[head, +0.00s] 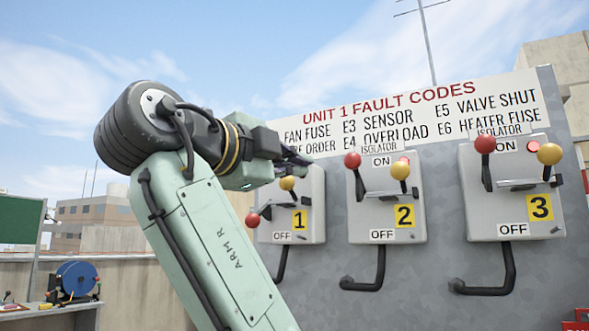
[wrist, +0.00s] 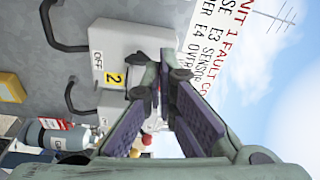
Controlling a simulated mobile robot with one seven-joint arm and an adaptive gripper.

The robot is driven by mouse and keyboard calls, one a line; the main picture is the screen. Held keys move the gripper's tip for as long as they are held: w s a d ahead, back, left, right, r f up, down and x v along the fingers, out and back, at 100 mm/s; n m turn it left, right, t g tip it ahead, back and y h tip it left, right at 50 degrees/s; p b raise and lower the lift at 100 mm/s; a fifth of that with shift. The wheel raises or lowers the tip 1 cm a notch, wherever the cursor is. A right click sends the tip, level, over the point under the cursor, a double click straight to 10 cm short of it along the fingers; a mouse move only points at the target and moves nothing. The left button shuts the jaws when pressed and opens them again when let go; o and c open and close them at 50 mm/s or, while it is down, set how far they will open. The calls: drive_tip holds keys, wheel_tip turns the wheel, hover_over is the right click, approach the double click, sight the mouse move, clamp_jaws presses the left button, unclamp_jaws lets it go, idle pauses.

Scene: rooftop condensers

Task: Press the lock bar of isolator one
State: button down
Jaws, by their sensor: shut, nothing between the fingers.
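Isolator one (head: 312,222) is the leftmost grey box on the panel in the head view. It has a yellow "1" label, a yellow knob (head: 287,183) and a red-knobbed lever (head: 252,219) hanging low on its left. Its lock bar (head: 285,205) shows as a thin metal strip beneath the yellow knob. My gripper (head: 296,156) is shut and empty, at the box's top edge and just above the yellow knob. It hides the box's upper left; contact cannot be told. The wrist view shows the gripper fingers (wrist: 165,80) in front of the box labelled 2.
Isolator two (head: 375,220) and isolator three (head: 490,215) stand to the right, red levers up. A fault-code sign (head: 410,115) runs above. A hose reel (head: 77,279) stands far left.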

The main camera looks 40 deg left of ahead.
drive_tip(key=w+p, duration=0.2)
drive_tip(key=w, duration=0.7)
drive_tip(key=a, duration=0.1)
drive_tip(key=s+a+p, duration=0.1)
drive_tip(key=a, duration=0.1)
drive_tip(key=s+a, duration=0.1)
drive_tip(key=shift+a+f, duration=0.15)
drive_tip(key=shift+a, duration=0.05)
